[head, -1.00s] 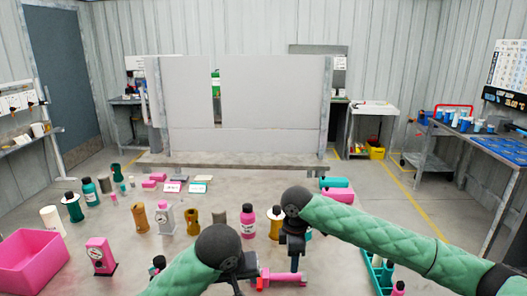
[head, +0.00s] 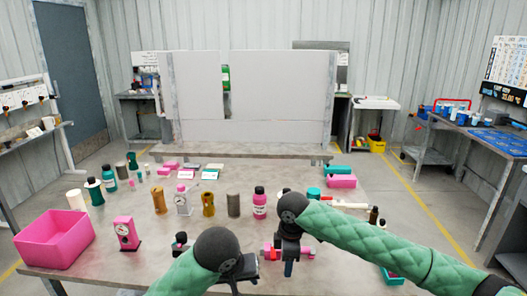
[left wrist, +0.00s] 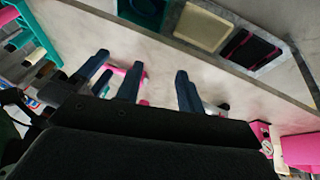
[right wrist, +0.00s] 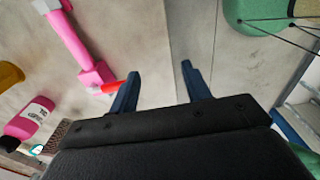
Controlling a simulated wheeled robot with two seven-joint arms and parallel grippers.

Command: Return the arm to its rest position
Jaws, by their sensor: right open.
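My left gripper (head: 238,284) is low in the middle of the head view, over the near part of the table. In the left wrist view its two blue fingers (left wrist: 157,75) stand apart with nothing between them. My right gripper (head: 287,268) hangs just to the right, pointing down. In the right wrist view its fingers (right wrist: 158,72) are apart and empty over grey surface. A pink part with a red tip (head: 270,250) lies behind the right gripper; it also shows in the right wrist view (right wrist: 72,40), its red tip close to one finger. I cannot tell whether they touch.
A pink bin (head: 52,240) stands at the table's left, with a pink gauge-like device (head: 126,233) beside it. Several bottles and brown cylinders, including a pink bottle (head: 259,204), stand across the middle. Pink and teal blocks (head: 340,181) lie at the back right.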

